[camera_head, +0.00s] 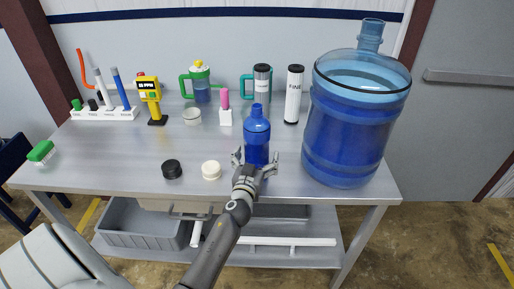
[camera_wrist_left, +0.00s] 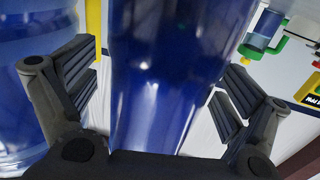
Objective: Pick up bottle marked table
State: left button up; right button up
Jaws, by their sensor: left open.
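A small blue bottle (camera_head: 256,138) stands upright near the front middle of the metal table (camera_head: 120,160). My left gripper (camera_head: 255,163) is at the bottle's lower part, with its fingers spread to either side. In the left wrist view the blue bottle (camera_wrist_left: 165,75) fills the middle between the two open fingers, with gaps visible on both sides. No marking on the bottle can be read. My right gripper does not show in either view.
A large blue water jug (camera_head: 350,120) stands close to the right of the bottle. A white cap (camera_head: 211,170) and a black cap (camera_head: 172,169) lie to the left. Behind stand a white cylinder (camera_head: 293,95), a dark tumbler (camera_head: 262,85) and a green-handled jug (camera_head: 201,85).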

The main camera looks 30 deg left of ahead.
pick_arm(q)
jog(key=shift+c, duration=0.5)
jog(key=c, duration=1.9)
jog(key=shift+w+r, duration=0.1)
jog(key=shift+r, duration=0.15)
